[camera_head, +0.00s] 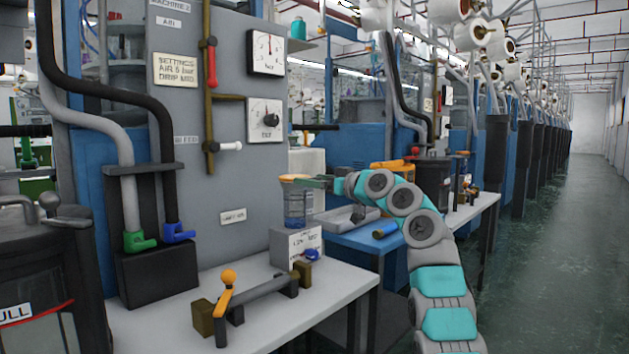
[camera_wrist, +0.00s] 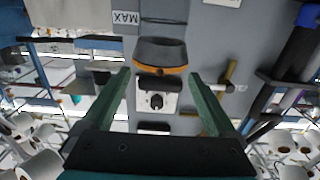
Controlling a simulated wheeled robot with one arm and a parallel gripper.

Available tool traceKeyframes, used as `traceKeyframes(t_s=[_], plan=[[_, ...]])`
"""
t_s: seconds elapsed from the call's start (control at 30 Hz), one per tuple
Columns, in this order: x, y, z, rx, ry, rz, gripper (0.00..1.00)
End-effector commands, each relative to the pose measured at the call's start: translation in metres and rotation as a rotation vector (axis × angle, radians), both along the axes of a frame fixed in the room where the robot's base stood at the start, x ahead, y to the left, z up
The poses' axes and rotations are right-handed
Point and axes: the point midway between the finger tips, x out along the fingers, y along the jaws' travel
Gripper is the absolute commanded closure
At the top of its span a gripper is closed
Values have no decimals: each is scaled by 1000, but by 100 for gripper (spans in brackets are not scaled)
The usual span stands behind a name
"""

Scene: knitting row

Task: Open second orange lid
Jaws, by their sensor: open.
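A clear bluish jar (camera_head: 295,207) with an orange lid (camera_head: 294,178) stands on a white box (camera_head: 296,243) beside the grey machine panel. My gripper (camera_head: 312,182) has reached in from the right at lid height, with its green fingers close to the lid. In the wrist view, the fingers (camera_wrist: 160,75) are spread apart, with the orange rim (camera_wrist: 161,70) of the jar between their tips. I cannot tell whether the fingers touch it. Another orange-topped object (camera_head: 391,166) stands on the blue table behind my arm, partly hidden.
A lever with an orange knob (camera_head: 228,277) is on the white table (camera_head: 262,319) at the front. A blue and a green valve handle (camera_head: 139,242) sit left. Gauges (camera_head: 266,120) are on the panel. The aisle on the right is clear.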

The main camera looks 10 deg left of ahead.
Motion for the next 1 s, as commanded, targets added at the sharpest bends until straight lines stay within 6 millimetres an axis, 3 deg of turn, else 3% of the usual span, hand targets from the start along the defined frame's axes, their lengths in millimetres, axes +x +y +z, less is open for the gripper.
traceKeyframes(t_s=[0.13, 0.9, 1.0], plan=[[0, 0, 0, 0, 0, 0, 7], [0, 0, 0, 1, 1, 1, 94], [0, 0, 0, 1, 1, 1, 100]])
